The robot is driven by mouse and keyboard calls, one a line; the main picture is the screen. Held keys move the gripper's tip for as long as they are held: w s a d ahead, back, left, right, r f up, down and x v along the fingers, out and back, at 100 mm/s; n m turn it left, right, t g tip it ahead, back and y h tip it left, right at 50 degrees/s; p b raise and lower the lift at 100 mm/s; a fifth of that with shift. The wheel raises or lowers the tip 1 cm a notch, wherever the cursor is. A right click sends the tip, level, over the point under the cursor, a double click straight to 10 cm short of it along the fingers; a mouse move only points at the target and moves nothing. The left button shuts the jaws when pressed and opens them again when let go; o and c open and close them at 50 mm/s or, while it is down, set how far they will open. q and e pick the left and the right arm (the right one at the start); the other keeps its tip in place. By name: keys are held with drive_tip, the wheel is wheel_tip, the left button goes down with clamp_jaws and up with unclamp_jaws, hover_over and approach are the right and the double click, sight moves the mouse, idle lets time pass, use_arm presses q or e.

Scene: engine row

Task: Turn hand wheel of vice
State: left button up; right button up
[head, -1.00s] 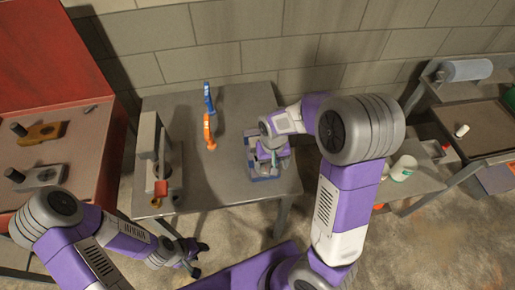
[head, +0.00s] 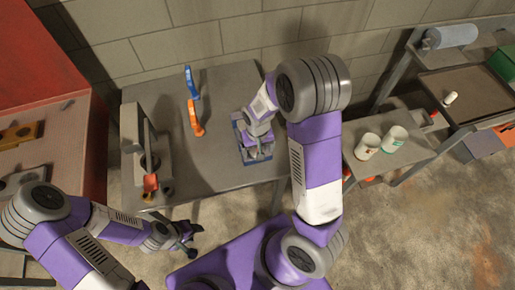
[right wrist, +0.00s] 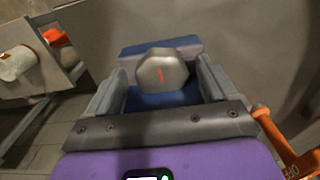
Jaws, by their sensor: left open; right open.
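The blue vice (head: 242,136) stands at the right end of the grey workbench (head: 215,100). Its grey hand wheel (right wrist: 162,72), with a red mark on its face, shows in the right wrist view in front of the blue body (right wrist: 135,100). My right gripper (head: 262,146) is at the vice and partly hides it. In the right wrist view its open fingers (right wrist: 160,85) stand on either side of the hand wheel; I cannot tell whether they touch it. My left gripper (head: 194,240) is open and empty, in front of the bench.
A blue clamp (head: 191,82) and an orange clamp (head: 195,120) are on the bench left of the vice. A grey machine with a red part (head: 150,182) stands at the bench's left end. Two white containers (head: 367,146) are on a low shelf at right.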

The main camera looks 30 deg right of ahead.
drive_tip(key=c, duration=1.1)
drive_tip(key=shift+o, duration=0.2)
drive_tip(key=shift+a+m, duration=0.1)
drive_tip(key=shift+m, duration=0.7)
drive_tip(key=o, duration=1.1)
drive_tip(key=shift+c, duration=0.2)
wheel_tip(320, 180, up, 8)
drive_tip(key=shift+f+p, duration=0.2)
drive_tip(key=shift+p, duration=0.8)
